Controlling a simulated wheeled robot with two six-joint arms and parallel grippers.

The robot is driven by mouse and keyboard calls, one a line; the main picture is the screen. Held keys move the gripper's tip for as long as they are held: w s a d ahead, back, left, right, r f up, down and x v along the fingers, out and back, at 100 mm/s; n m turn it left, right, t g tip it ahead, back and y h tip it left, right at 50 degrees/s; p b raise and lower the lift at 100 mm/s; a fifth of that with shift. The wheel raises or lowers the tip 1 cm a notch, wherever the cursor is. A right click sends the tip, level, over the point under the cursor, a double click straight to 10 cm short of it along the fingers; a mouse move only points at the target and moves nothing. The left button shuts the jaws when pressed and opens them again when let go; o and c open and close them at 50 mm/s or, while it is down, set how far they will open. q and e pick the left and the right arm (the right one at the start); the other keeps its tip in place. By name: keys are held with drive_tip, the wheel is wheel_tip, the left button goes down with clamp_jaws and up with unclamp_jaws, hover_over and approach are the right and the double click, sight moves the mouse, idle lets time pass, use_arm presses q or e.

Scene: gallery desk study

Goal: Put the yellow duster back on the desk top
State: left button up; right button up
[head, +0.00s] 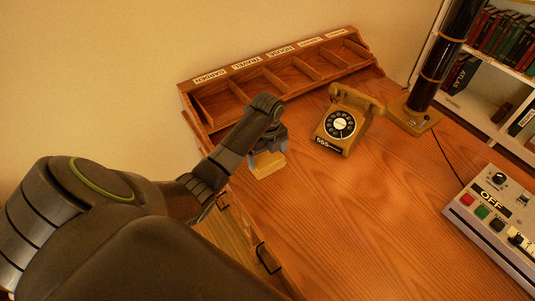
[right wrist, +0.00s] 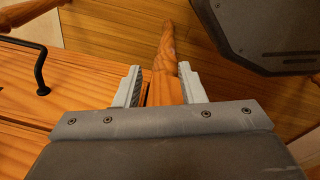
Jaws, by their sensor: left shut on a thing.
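The yellow duster (head: 267,164) shows as a small yellow block below my left gripper (head: 268,150) in the head view. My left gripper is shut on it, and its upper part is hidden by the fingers. The duster is over the left part of the wooden desk top (head: 340,205), in front of the pigeonhole rack. I cannot tell whether it touches the desk. My right gripper (right wrist: 159,88) shows only in the right wrist view. Its fingers are apart, with a wooden leg visible in the gap, seemingly beyond them.
A labelled wooden rack (head: 275,80) runs along the back edge. A yellow dial telephone (head: 346,120) stands right of the duster, with a dark column lamp (head: 436,65) beyond. A grey switch box (head: 495,225) is at the right. The middle desk top is clear. A black drawer handle (right wrist: 40,70) is near my right gripper.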

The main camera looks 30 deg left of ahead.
sight(268, 157)
use_arm(q)
drive_tip(key=o, duration=0.7)
drive_tip(key=shift+f, duration=0.1)
wheel_tip(268, 157, up, 7)
drive_tip(key=shift+r+p, duration=2.65)
drive_tip(key=shift+p, duration=0.05)
